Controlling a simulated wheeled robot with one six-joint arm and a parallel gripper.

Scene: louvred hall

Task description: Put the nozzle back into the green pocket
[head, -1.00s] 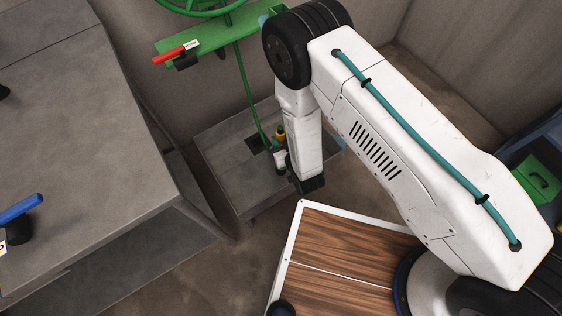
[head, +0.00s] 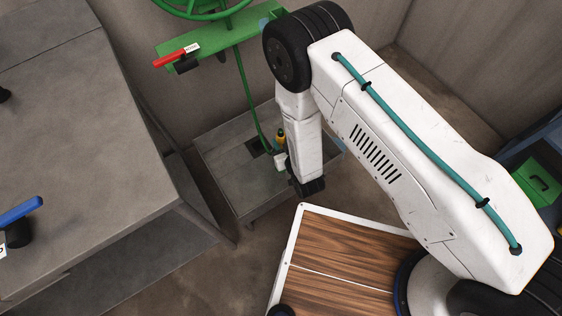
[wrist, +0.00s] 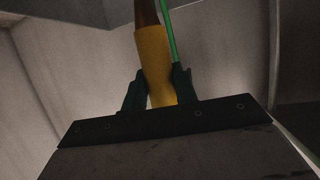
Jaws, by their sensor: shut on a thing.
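The nozzle is a yellow cylinder (wrist: 154,65) with a brown upper end, standing upright and slightly tilted between the two dark fingers of my gripper (wrist: 158,88) in the wrist view. The fingers are shut on it. In the head view the nozzle (head: 280,136) is small and yellow, above the low grey stand, and my gripper is partly hidden beside my arm. A thin green hose (head: 247,95) hangs from the green bracket (head: 218,38) down towards the nozzle. I cannot make out the green pocket for certain; my arm covers part of the bracket's right end.
A red-handled lever (head: 176,56) sticks out from the bracket's left, below a green wheel (head: 200,6). A large grey bench (head: 85,130) stands at left with a blue handle (head: 20,210). The low stand (head: 228,180) has a dark square on top. A green box (head: 537,182) sits at right.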

